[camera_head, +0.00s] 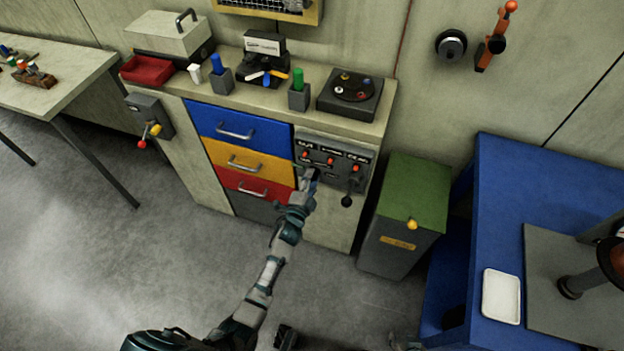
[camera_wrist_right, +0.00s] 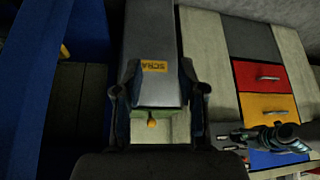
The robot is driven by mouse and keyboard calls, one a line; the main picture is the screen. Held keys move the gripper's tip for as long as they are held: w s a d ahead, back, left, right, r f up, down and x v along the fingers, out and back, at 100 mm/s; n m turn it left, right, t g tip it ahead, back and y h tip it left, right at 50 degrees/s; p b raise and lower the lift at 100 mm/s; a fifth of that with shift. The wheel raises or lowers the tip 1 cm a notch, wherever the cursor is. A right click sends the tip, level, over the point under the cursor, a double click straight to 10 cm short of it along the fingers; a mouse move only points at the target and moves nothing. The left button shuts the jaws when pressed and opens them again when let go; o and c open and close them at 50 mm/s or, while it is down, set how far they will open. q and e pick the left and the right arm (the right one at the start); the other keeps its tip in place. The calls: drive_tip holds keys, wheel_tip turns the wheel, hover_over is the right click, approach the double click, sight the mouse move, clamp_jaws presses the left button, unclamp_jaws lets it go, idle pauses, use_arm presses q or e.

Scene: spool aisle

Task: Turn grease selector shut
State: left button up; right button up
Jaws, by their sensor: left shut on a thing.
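A dark control panel (camera_head: 335,160) with several red-tipped selectors and small white labels, too small to read, is on the right front of the cabinet. My left gripper (camera_head: 311,179) is at the panel's lower left, shut on a small handle there that it mostly hides. I cannot read which selector this is. In the right wrist view my left gripper (camera_wrist_right: 283,138) shows at the right edge. My right gripper (camera_wrist_right: 160,103) is open and empty, its fingers apart in front of the grey scrap bin (camera_wrist_right: 150,35).
The green-lidded bin (camera_head: 412,195) stands right of the cabinet, and a blue table (camera_head: 540,185) with a white tray (camera_head: 501,296) is further right. Blue, yellow and red drawers (camera_head: 245,160) are left of the panel. The floor (camera_head: 170,255) in front is clear.

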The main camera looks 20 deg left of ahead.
drive_tip(key=s+d+g+h+p, duration=0.1)
drive_tip(key=s+d+g+p, duration=0.15)
drive_tip(key=s, duration=0.35)
use_arm(q)
drive_tip(key=shift+s+a+f+n+p, duration=0.1)
drive_tip(key=shift+f+n+p, duration=0.1)
drive_tip(key=shift+n, duration=1.65)
drive_tip(key=shift+s+a+f+n+p, duration=0.15)
drive_tip(key=shift+n+p, duration=0.1)
drive_tip(key=shift+n, duration=1.65)
drive_tip(key=shift+w+d+f+n+p, duration=0.1)
drive_tip(key=shift+f+n+p, duration=0.1)
drive_tip(key=shift+n, duration=1.65)
use_arm(e)
wheel_tip(320, 180, down, 7)
drive_tip(key=g, duration=0.1)
drive_tip(key=shift+w+a+f, duration=0.15)
drive_tip(key=shift+w+a, duration=0.25)
use_arm(q)
drive_tip(key=o, duration=1.1)
drive_tip(key=shift+o, duration=0.3)
drive_tip(key=shift+r, duration=0.25)
use_arm(e)
drive_tip(key=shift+w+a, duration=0.1)
use_arm(q)
drive_tip(key=s, duration=1.1)
drive_tip(key=shift+s+a, duration=0.25)
drive_tip(key=shift+s, duration=0.15)
